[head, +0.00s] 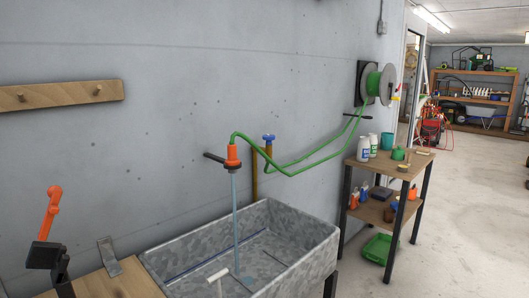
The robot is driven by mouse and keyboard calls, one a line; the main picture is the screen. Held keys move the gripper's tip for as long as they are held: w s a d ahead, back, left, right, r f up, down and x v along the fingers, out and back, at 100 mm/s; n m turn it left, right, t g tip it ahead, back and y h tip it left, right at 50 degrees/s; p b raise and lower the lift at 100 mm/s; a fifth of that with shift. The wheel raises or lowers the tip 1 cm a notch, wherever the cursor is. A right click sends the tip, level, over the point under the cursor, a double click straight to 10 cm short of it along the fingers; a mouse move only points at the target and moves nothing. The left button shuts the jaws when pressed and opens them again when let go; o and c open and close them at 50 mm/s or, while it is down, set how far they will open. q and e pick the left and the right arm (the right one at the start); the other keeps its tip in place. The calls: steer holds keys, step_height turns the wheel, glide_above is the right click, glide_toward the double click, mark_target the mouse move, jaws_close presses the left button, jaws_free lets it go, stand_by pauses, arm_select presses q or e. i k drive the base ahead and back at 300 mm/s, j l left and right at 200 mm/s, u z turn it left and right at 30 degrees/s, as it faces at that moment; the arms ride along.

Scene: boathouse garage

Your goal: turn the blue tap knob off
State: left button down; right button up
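The blue tap knob (268,138) sits on top of a brass-coloured pipe (255,178) against the grey wall, behind the sink. A green hose (315,162) runs near the tap to an orange nozzle (232,158), which hangs in a dark wall bracket (214,158). A stream of water (235,215) falls from the nozzle into the grey metal sink (308,244).
A two-shelf table (420,160) with bottles and cups stands right of the sink. A hose reel (387,84) hangs above it.

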mark_target(269, 138)
steer(key=i+l+z, duration=0.15)
steer(key=z, duration=0.9)
steer(key=i, duration=3.2)
steer(key=i+u, duration=0.45)
steer(key=i+l+u, duration=0.4)
steer(key=i+j, duration=0.1)
